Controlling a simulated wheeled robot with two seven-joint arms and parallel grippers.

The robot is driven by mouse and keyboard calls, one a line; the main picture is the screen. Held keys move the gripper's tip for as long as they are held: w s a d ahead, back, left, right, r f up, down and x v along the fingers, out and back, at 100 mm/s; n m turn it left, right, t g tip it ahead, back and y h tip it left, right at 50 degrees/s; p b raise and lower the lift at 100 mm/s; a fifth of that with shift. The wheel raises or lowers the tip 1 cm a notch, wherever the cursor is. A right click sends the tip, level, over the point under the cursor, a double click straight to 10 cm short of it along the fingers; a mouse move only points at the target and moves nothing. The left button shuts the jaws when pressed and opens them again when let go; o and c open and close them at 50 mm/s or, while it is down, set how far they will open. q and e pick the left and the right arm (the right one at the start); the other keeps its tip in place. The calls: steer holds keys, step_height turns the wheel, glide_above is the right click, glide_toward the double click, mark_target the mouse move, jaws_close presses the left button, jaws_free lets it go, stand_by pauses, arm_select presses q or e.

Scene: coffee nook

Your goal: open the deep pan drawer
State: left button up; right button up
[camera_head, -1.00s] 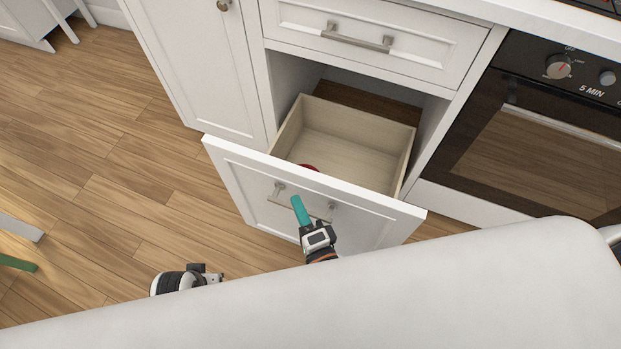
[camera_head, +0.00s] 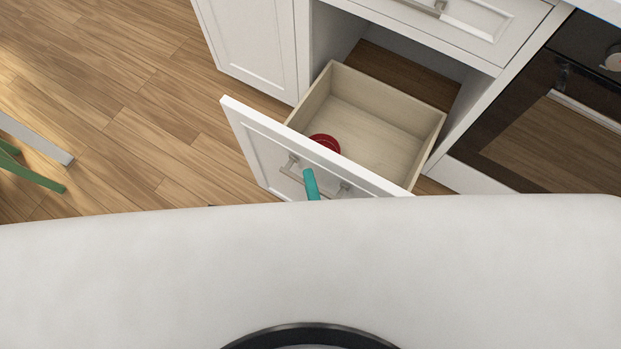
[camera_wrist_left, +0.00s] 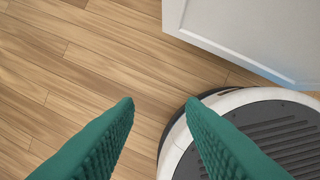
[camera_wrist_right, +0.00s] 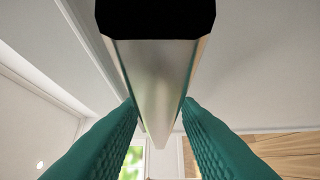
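The deep pan drawer (camera_head: 390,140) stands out from the white cabinet in the head view, its pale wooden inside showing. A round red thing (camera_head: 325,142) lies inside, partly hidden behind the white drawer front (camera_head: 252,135). The metal handle (camera_head: 291,168) is on that front. My right gripper (camera_head: 311,184) is at the handle, mostly hidden by my white body. In the right wrist view the handle bar (camera_wrist_right: 158,90) lies between its teal fingers, which appear closed against both sides. My left gripper (camera_wrist_left: 160,104) is open and empty above the floor.
A closed upper drawer (camera_head: 470,25) is above the opening, and an oven (camera_head: 530,130) stands to the right. Green and pale chair legs (camera_head: 35,175) are at the left. Wooden floor (camera_head: 120,120) is clear between them and the cabinet. My round base shows in the left wrist view.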

steer(key=s+d, duration=0.2)
steer(key=s, duration=1)
steer(key=shift+d, duration=0.15)
stand_by(0.4)
